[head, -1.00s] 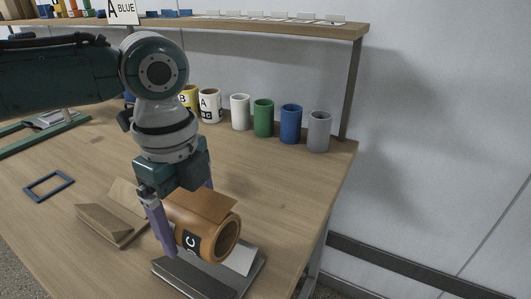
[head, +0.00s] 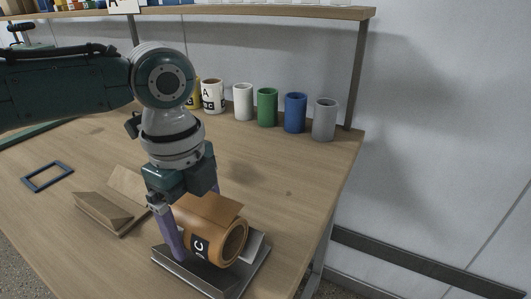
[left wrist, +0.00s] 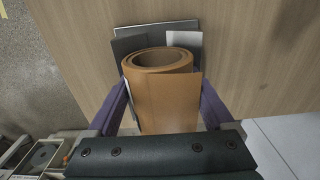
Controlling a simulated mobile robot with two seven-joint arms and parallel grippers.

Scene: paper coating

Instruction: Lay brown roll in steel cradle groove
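The brown roll (head: 212,226), with a loose flap on top and a dark label marked C, lies on its side at the steel cradle (head: 190,276). My left gripper (head: 198,228) has its purple fingers on either side of the roll, shut on it from above. In the left wrist view the roll (left wrist: 163,98) sits between both fingers (left wrist: 163,108), with the cradle (left wrist: 130,46) showing behind its open end. The roll hides the groove, so I cannot tell whether it rests fully in it. My right gripper is not in view.
A wooden cradle (head: 104,212) stands just left of the steel one. A blue frame (head: 48,176) lies farther left. Several upright rolls, including a grey one (head: 324,120), line the back below a shelf (head: 290,13). The table's middle right is clear.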

